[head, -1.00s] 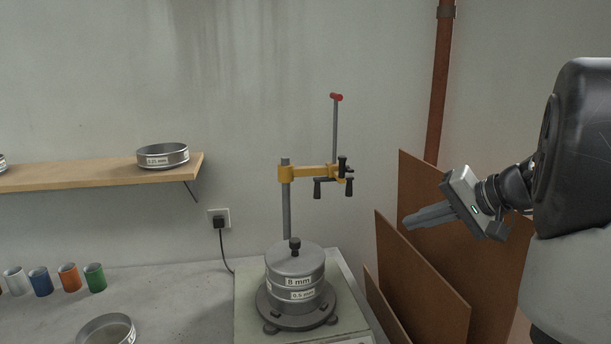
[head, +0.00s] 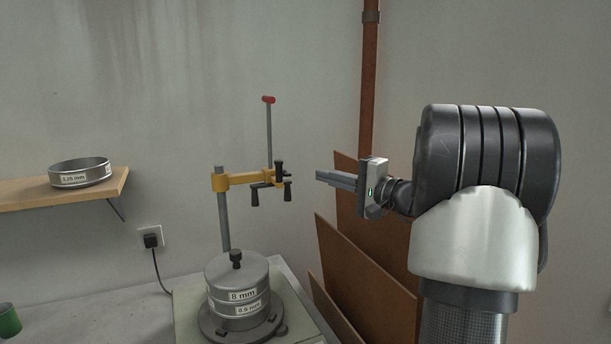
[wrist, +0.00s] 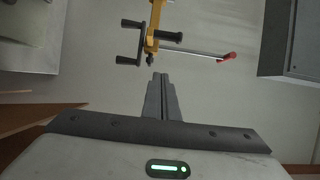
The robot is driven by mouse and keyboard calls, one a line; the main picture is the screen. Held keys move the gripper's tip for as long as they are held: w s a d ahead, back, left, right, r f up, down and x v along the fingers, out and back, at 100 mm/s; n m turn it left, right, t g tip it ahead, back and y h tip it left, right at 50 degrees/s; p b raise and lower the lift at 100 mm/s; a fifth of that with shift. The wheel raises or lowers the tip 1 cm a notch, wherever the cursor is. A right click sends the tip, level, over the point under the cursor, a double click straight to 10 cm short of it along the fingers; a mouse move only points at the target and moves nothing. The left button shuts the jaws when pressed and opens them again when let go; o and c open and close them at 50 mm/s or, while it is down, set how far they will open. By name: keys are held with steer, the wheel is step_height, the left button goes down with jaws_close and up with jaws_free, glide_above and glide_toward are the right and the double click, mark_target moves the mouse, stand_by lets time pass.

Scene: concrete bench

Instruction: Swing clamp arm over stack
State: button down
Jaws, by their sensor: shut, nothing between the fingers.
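The yellow clamp arm (head: 240,181) reaches right from a grey vertical post (head: 223,215), above and slightly right of the stack. It carries dark handles (head: 271,194) and an upright rod with a red tip (head: 268,99). In the wrist view the yellow arm (wrist: 154,22) is just ahead of the fingertips.
A wooden shelf (head: 112,190) at left holds a sieve (head: 80,172). Brown boards (head: 370,285) lean against the wall behind and below my gripper, near a rusty pipe (head: 369,80). A green cylinder (head: 9,320) stands at lower left. A cable runs from a wall socket (head: 151,238).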

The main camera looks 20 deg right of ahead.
steer(key=p+x, duration=0.1)
steer(key=x, duration=0.9)
steer(key=s+a, duration=0.2)
steer(key=s, duration=0.1)
steer(key=shift+s+a, duration=0.1)
steer(key=shift+a, duration=0.3)
steer(key=shift+f, duration=0.1)
